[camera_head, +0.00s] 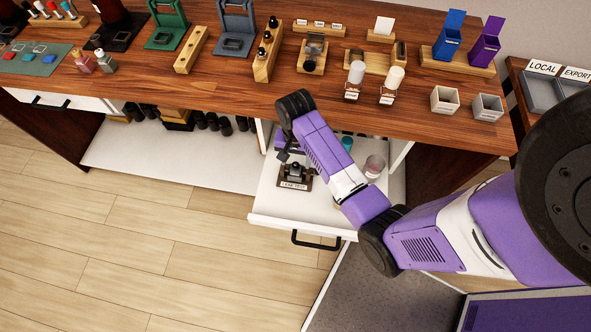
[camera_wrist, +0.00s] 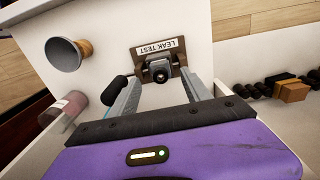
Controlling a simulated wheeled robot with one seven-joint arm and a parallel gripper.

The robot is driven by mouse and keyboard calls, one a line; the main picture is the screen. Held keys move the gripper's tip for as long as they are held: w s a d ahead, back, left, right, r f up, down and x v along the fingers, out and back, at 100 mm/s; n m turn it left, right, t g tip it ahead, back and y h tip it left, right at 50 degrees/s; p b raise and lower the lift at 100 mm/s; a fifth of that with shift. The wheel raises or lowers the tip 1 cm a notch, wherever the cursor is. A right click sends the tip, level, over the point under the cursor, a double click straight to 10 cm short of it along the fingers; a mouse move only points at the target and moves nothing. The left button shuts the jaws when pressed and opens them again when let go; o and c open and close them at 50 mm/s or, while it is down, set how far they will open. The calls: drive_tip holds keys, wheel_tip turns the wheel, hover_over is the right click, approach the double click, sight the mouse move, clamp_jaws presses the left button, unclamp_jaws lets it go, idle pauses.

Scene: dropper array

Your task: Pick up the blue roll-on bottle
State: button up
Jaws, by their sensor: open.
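A small teal-blue item (camera_head: 347,143) stands in the open drawer, partly hidden behind my arm; it may be the blue roll-on bottle, but its shape is unclear. In the wrist view, a rounded black piece (camera_wrist: 115,89) shows outside the left finger, with a bit of blue below it; I cannot tell whether they are one bottle. My gripper (camera_wrist: 166,84) is open and empty, its fingers pointing towards the leak test stand (camera_wrist: 160,68). In the head view, my gripper (camera_head: 285,154) is over the drawer, just above and behind that stand (camera_head: 295,177).
The white drawer (camera_head: 300,222) is pulled out, with free floor at its front. A clear pinkish jar (camera_head: 374,166) stands at its right. The wrist view also shows a wood-and-metal piece (camera_wrist: 68,54). The wooden counter (camera_head: 330,110) above holds many bottles and stands.

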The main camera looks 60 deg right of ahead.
sight(295, 171)
drive_tip(key=shift+f, duration=1.45)
drive_tip(key=shift+c, duration=0.5)
clamp_jaws()
drive_tip(key=shift+r, duration=0.15)
